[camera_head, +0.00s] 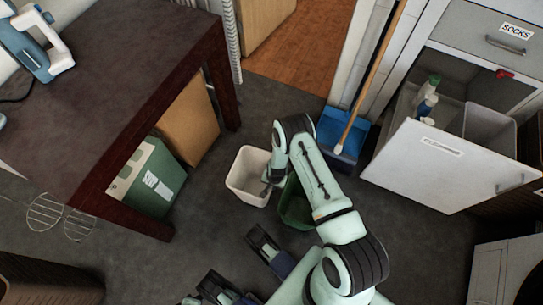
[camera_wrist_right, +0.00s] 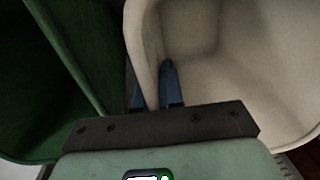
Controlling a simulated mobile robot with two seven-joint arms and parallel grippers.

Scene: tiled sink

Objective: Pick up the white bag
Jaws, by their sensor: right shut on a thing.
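A white open-topped container (camera_head: 243,181), which looks like a small bin rather than a soft bag, stands on the dark floor in the head view. It also fills the right side of the right wrist view (camera_wrist_right: 235,85) and looks empty inside. My right gripper (camera_head: 268,183) is at its right side, shut on its wall, with one blue finger (camera_wrist_right: 168,82) inside and the other partly hidden outside. My left gripper (camera_head: 231,257) is at the bottom of the head view, its two dark fingers spread apart and nothing between them.
A green bin (camera_head: 297,208) stands close right of the white container, partly behind my right arm. A dark table (camera_head: 120,75) is at left, with a green box (camera_head: 150,178) beneath.

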